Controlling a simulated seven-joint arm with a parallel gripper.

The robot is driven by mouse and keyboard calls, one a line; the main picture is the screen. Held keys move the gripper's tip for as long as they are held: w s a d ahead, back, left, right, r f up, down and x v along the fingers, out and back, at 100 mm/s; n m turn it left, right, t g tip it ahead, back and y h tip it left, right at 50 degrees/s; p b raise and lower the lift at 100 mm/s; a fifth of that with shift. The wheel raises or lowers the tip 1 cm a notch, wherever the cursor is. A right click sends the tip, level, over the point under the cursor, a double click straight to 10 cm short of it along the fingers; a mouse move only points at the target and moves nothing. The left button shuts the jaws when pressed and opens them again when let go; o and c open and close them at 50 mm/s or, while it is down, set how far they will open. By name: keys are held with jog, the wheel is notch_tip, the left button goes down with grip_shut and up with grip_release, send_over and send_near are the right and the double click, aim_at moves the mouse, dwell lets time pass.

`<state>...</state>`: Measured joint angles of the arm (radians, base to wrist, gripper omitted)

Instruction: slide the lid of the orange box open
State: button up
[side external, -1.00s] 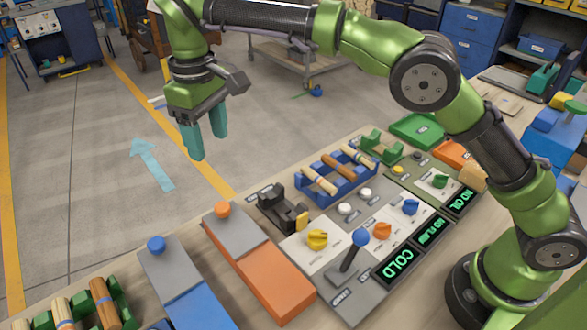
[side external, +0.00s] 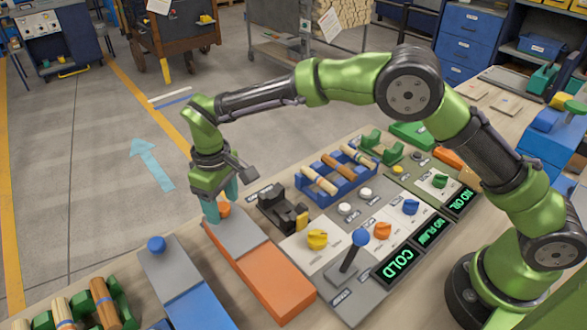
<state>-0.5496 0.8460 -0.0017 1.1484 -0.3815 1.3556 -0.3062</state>
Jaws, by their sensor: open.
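The orange box (side external: 273,283) lies on the bench at the lower middle of the side view. Its grey lid (side external: 240,237) covers the far part, and the orange near part shows bare. An orange knob (side external: 224,209) stands at the lid's far end. My gripper (side external: 221,207) is open and low at that knob, with its teal fingers on either side of it as seen from here. Whether the fingers touch the knob or the lid I cannot tell.
A blue box (side external: 200,308) with a grey lid and blue knob (side external: 156,245) lies to the left. A black clamp (side external: 281,209) and a control panel with a blue-topped lever (side external: 360,238) stand to the right. A blue rack (side external: 337,181) of wooden pieces is behind.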

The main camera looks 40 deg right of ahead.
jog(key=shift+f, duration=0.15)
grip_shut()
dwell(0.4)
jog(key=s, duration=1.3)
jog(key=shift+s, duration=0.2)
grip_release()
